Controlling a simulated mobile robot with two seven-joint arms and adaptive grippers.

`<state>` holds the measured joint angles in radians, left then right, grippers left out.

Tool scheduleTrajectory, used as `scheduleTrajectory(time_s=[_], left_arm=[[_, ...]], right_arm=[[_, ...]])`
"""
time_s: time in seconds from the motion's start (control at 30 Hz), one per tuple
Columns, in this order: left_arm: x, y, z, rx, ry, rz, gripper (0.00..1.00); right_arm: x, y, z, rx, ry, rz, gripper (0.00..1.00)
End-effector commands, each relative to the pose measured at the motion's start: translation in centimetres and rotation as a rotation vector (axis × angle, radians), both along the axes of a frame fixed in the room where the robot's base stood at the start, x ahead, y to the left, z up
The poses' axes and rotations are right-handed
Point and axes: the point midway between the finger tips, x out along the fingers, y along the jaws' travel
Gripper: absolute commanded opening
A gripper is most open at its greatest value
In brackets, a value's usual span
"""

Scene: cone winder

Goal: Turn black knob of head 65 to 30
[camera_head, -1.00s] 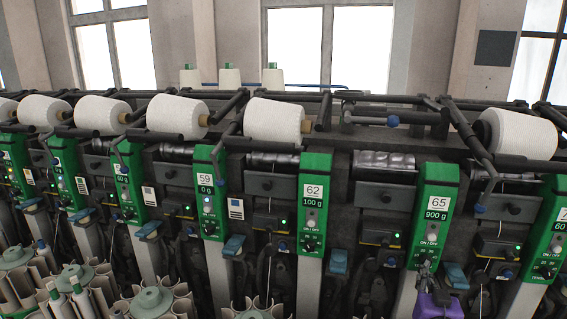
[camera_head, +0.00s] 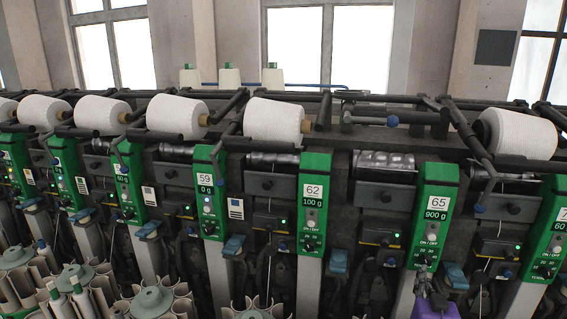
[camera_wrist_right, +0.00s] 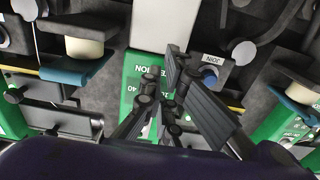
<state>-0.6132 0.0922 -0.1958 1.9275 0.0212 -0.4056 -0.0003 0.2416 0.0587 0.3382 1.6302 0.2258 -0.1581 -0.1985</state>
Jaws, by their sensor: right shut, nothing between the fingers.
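The green panel of head 65 (camera_head: 436,195) stands at right in the head view, with a display reading 900 g. My right gripper (camera_head: 423,274) is in front of its lower end, above my purple wrist. The gripper covers the place of the black knob, so I cannot see the knob's setting. In the right wrist view the picture is upside down. The dark fingers of my right gripper (camera_wrist_right: 172,95) are shut and empty in front of the green panel (camera_wrist_right: 140,72) with its tension lettering. I cannot tell whether they touch the knob. My left gripper is out of view.
The head 62 panel (camera_head: 313,205) stands to the left, and another green panel (camera_head: 555,225) is at the right edge. A blue lever (camera_head: 338,261) sticks out between heads 62 and 65. White yarn cones (camera_head: 273,120) line the machine's top.

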Motion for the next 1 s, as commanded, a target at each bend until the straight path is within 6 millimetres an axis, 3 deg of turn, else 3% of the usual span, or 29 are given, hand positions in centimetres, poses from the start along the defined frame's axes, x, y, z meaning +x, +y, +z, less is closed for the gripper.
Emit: scheduleTrajectory(time_s=[0.1,0.43,0.8,1.0], left_arm=[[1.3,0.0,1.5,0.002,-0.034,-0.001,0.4],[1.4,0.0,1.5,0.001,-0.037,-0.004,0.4],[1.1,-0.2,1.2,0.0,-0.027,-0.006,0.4],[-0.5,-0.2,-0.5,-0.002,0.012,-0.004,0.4]], right_arm=[[-1.4,0.4,0.8,0.001,-0.009,0.0,0.0],[-4.9,1.2,0.1,0.002,-0.001,0.0,0.0],[-5.1,1.3,0.1,0.002,-0.001,0.001,0.0],[-4.2,2.6,-0.2,0.032,-0.013,0.029,0.0]])
